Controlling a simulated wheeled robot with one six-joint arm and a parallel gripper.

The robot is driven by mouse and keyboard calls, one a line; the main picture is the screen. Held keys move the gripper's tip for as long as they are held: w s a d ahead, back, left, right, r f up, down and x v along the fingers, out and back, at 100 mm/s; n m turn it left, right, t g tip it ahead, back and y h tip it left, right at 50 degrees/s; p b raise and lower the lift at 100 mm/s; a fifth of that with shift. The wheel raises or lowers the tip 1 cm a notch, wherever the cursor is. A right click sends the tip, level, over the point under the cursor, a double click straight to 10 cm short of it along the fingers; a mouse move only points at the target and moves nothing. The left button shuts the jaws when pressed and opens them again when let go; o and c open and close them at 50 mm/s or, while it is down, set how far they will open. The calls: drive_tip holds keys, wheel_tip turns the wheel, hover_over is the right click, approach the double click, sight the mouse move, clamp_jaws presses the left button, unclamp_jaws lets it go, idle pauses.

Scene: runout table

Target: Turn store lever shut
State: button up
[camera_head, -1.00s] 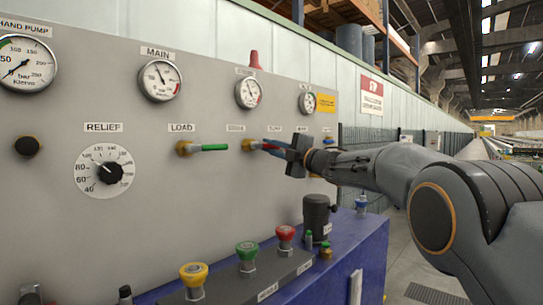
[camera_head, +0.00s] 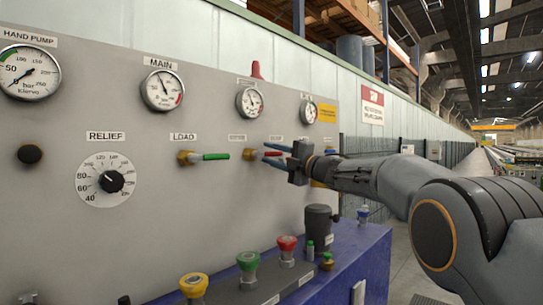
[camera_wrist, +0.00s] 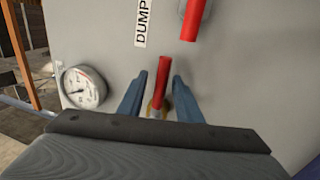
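The store lever has a red handle (camera_head: 250,154) on a brass stem and points right from the grey panel, under a small, blurred label. In the wrist view its red handle (camera_wrist: 161,84) stands between my two blue fingers. My gripper (camera_head: 274,155) is open around it, and it also shows in the wrist view (camera_wrist: 155,92). A gap shows on each side of the handle, so the fingers do not appear to grip it. The lever's brass base is partly hidden behind the gripper in the wrist view.
Another red lever (camera_wrist: 191,18) sits close by, beside the DUMP label (camera_wrist: 141,20). The green load lever (camera_head: 214,156) is to the left. A row of gauges is above.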

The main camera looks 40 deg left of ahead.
drive_tip(key=shift+w+d, duration=0.1)
drive_tip(key=shift+d, duration=0.05)
drive_tip(key=shift+d+f, duration=0.15)
drive_tip(key=shift+d, duration=0.5)
drive_tip(key=d+f+b, duration=0.1)
drive_tip(key=d, duration=0.5)
drive_tip(key=shift+f, duration=0.15)
drive_tip(key=shift+d, duration=0.1)
